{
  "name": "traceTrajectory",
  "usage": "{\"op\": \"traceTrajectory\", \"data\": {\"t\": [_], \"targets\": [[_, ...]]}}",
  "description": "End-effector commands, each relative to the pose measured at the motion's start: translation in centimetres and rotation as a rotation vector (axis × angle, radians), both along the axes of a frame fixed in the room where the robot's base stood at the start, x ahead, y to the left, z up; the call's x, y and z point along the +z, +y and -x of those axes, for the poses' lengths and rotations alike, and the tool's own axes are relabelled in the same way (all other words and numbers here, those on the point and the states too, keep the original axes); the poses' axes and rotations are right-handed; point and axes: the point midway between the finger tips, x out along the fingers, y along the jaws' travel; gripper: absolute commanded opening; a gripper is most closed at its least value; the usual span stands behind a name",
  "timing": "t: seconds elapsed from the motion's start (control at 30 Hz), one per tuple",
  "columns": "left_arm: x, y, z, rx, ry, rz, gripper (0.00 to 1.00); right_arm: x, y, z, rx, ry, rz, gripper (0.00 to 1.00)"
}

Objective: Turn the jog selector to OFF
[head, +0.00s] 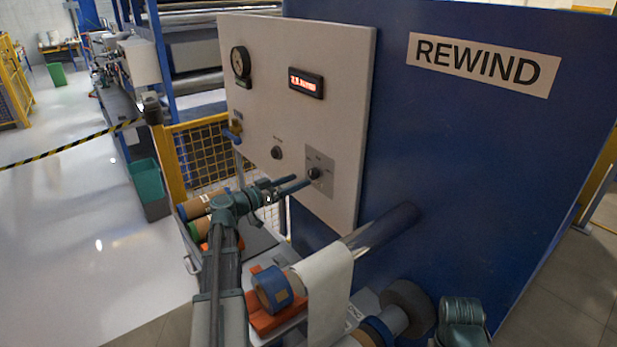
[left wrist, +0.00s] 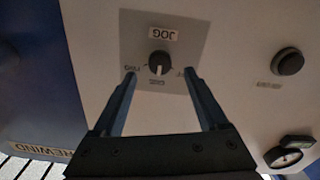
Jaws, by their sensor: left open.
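The jog selector (head: 315,173) is a black round knob on a grey plate (head: 320,190) low on the pale control panel. In the left wrist view the knob (left wrist: 159,62) appears upside down under an inverted JOG label, its white pointer line aimed down the picture at the middle label. The small position labels are too blurred to read surely. My left gripper (head: 301,182) is open at the plate; in the left wrist view its fingers (left wrist: 160,76) stand apart, one either side of the knob, with gaps showing. Contact with the panel cannot be told.
A black button (head: 277,153), a gauge (head: 241,62) and a lit display (head: 306,83) share the panel (head: 270,110). A shiny roller (head: 385,230) juts out below, near film rolls (head: 272,288). A yellow mesh fence (head: 200,147) stands left. The blue REWIND cabinet (head: 480,140) fills the right.

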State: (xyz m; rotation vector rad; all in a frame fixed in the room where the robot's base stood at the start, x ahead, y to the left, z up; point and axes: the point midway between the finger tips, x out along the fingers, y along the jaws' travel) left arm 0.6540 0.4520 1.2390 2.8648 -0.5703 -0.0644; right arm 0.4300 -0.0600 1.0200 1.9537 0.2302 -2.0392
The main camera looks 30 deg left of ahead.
Motion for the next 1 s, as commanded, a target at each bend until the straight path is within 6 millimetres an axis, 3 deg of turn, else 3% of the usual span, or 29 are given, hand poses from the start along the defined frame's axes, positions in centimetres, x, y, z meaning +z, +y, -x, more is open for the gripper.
{"op": "traceTrajectory", "data": {"t": [0.1, 0.3, 0.73, 0.77, 1.0], "targets": [[0.0, -0.8, -2.1, -0.003, 0.0, 0.0, 0.76, 0.0, 0.0, 0.0, 0.0, 0.0, 0.0, 0.5], [0.0, -1.6, -4.1, -0.001, 0.0, 0.0, 0.76, 0.0, 0.0, 0.0, 0.0, 0.0, 0.0, 0.5], [0.0, -2.0, -4.8, 0.001, 0.0, 0.0, 0.76, 0.0, 0.0, 0.0, 0.0, 0.0, 0.0, 0.5], [0.0, -2.0, -4.8, 0.001, 0.0, 0.0, 0.74, 0.0, 0.0, 0.0, 0.0, 0.0, 0.0, 0.5], [0.0, -2.0, -4.8, 0.001, 0.0, 0.0, 0.31, 0.0, 0.0, 0.0, 0.0, 0.0, 0.0, 0.5]]}}
